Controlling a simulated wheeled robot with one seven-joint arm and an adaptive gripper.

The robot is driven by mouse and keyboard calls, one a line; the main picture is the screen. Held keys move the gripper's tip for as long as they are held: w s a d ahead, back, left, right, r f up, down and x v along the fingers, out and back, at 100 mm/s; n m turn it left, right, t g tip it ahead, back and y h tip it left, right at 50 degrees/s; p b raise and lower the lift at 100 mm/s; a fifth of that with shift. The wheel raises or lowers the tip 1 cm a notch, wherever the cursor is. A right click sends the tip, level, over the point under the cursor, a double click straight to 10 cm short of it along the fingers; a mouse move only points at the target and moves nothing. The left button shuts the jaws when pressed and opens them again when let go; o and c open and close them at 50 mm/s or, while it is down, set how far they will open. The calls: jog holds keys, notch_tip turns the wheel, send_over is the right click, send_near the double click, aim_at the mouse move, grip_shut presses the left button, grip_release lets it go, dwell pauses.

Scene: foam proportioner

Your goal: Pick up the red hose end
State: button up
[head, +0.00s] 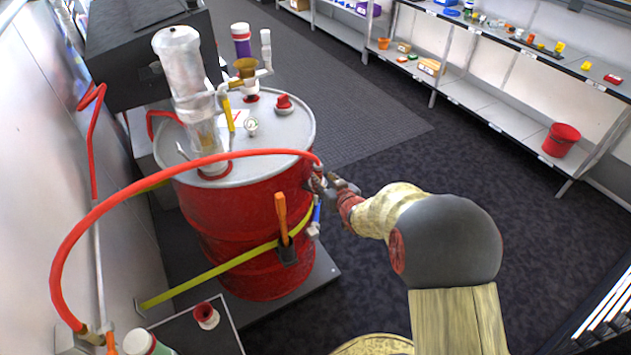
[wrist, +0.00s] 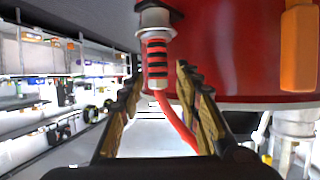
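The red hose (head: 170,167) arcs from the lower left over the drum top. Its end (head: 318,165) is at the drum's right rim, partly hidden by my gripper. In the wrist view the hose end (wrist: 157,60) has a red-and-black striped grip between metal collars, with the red hose running down from it. My gripper (head: 330,184) is beside the drum's right side. In the wrist view its fingers (wrist: 159,80) are spread, one on each side of the hose end. A small gap shows at the right finger; contact at the left one is unclear.
The red drum (head: 235,225) carries a clear cylinder (head: 185,75), a gauge and valve fittings on its lid. A yellow strap (head: 215,270) and an orange-handled tool (head: 281,215) are on its side. Shelves (head: 490,100) stand at the right. Dark floor between is clear.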

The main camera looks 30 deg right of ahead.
aim_at(319, 175)
jog(key=b+x, duration=0.2)
jog(key=x, duration=0.4)
jog(key=shift+d+f+b, duration=0.15)
jog(key=shift+f+b, duration=0.15)
jog(key=shift+b, duration=0.05)
jog(key=shift+w+d, duration=0.1)
jog(key=shift+w, duration=0.35)
jog(key=shift+c, duration=0.4)
jog(key=c, duration=0.8)
grip_shut()
